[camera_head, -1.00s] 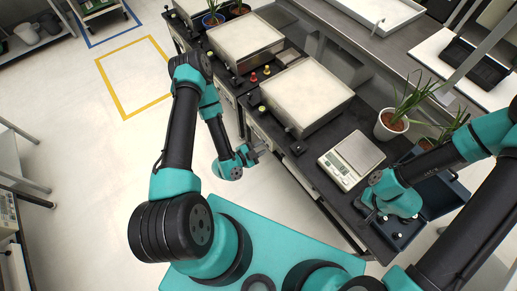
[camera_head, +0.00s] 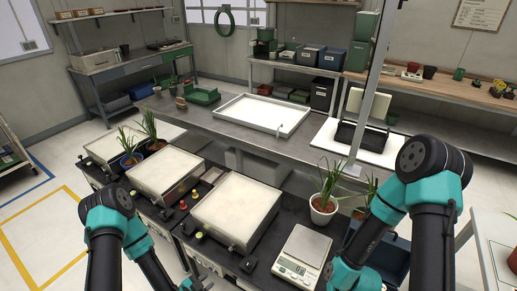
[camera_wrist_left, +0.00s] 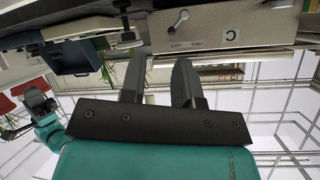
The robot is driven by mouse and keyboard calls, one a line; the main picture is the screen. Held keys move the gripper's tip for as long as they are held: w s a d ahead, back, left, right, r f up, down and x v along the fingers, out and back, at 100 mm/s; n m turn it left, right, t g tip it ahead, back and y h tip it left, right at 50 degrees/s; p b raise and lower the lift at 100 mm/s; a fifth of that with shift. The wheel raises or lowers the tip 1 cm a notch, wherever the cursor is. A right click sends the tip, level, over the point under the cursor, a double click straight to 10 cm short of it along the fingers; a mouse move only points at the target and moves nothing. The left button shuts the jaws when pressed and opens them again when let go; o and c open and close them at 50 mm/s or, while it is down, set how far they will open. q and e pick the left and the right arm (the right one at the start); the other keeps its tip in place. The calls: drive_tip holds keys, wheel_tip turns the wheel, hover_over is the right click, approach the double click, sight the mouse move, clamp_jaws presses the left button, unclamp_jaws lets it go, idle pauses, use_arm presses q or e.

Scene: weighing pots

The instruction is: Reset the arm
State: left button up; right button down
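My left arm rises at the lower left of the head view, and its gripper is mostly cut off by the bottom edge. In the left wrist view my left gripper (camera_wrist_left: 158,82) has its two dark fingers apart, with nothing between them. My right arm (camera_head: 435,200) stands at the right of the head view, with its teal wrist (camera_head: 343,274) low beside the scale. The right fingers are not clear. A white pot with a plant (camera_head: 322,208) stands behind the scale (camera_head: 302,254), whose plate is empty.
Three pale-topped boxes (camera_head: 237,211) line the dark bench. A blue pot with a plant (camera_head: 132,160) and another potted plant (camera_head: 151,129) stand between the far boxes. A blue crate (camera_head: 392,256) is beside my right arm. A white tray (camera_head: 262,115) lies on the back bench.

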use_arm(q)
drive_tip(key=s+a+r+n+g+y, duration=0.1)
drive_tip(key=s+r+n+g+y, duration=0.2)
drive_tip(key=s+r+n+g, duration=0.4)
drive_tip(key=s+n+g, duration=0.1)
drive_tip(key=n+g, duration=0.1)
drive_tip(key=n, duration=0.3)
drive_tip(key=shift+s+a+r+n+g, duration=0.15)
drive_tip(key=shift+a+r+n+g, duration=0.05)
drive_tip(key=shift+r+n+g, duration=0.1)
